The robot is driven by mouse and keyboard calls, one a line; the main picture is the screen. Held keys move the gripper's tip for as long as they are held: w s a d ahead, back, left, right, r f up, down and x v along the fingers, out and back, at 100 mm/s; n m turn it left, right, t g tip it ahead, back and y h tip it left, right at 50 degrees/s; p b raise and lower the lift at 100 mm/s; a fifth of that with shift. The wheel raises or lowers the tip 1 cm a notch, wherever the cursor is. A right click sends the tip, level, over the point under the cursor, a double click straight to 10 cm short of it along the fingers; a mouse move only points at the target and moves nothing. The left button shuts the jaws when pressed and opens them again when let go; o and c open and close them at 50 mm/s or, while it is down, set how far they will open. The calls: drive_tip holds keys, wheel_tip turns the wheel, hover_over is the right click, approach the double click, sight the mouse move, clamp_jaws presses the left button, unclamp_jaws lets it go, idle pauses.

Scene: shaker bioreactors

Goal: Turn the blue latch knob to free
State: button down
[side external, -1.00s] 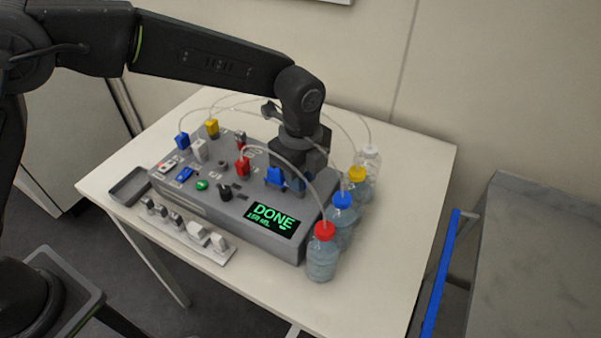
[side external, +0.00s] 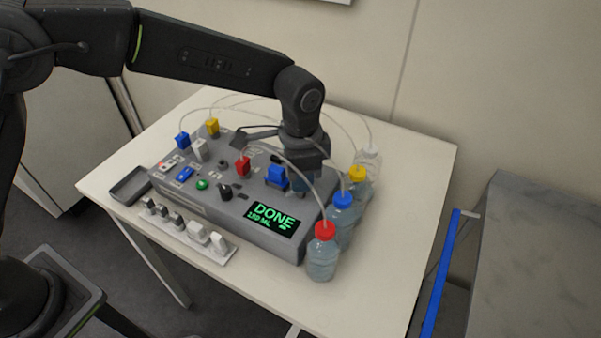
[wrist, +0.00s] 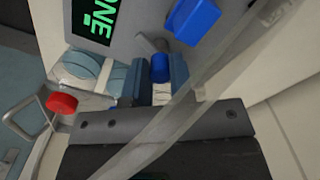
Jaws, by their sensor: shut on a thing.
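The grey machine (side external: 225,208) stands on the white table, its green display (side external: 272,218) reading DONE. A small blue knob (wrist: 160,67) sits between my fingertips in the wrist view. My gripper (wrist: 160,78) is shut on it, with a finger on each side; in the side view my gripper (side external: 303,181) points down at the machine's right end and hides the knob. A larger blue block (side external: 277,174) stands just left of my gripper, and it also shows in the wrist view (wrist: 194,20). Markings around the knob cannot be read.
Bottles with red (side external: 325,231), blue (side external: 343,200) and yellow (side external: 357,173) caps stand close along the machine's right side. A clear tube (wrist: 215,85) crosses the wrist view in front of my gripper. The front right of the table is clear.

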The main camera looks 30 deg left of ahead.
drive_tip(key=n, duration=0.4)
drive_tip(key=shift+n, duration=0.4)
idle(0.4)
drive_tip(key=c, duration=1)
unclamp_jaws()
wheel_tip(320, 180, up, 14)
drive_tip(key=shift+f, duration=0.1)
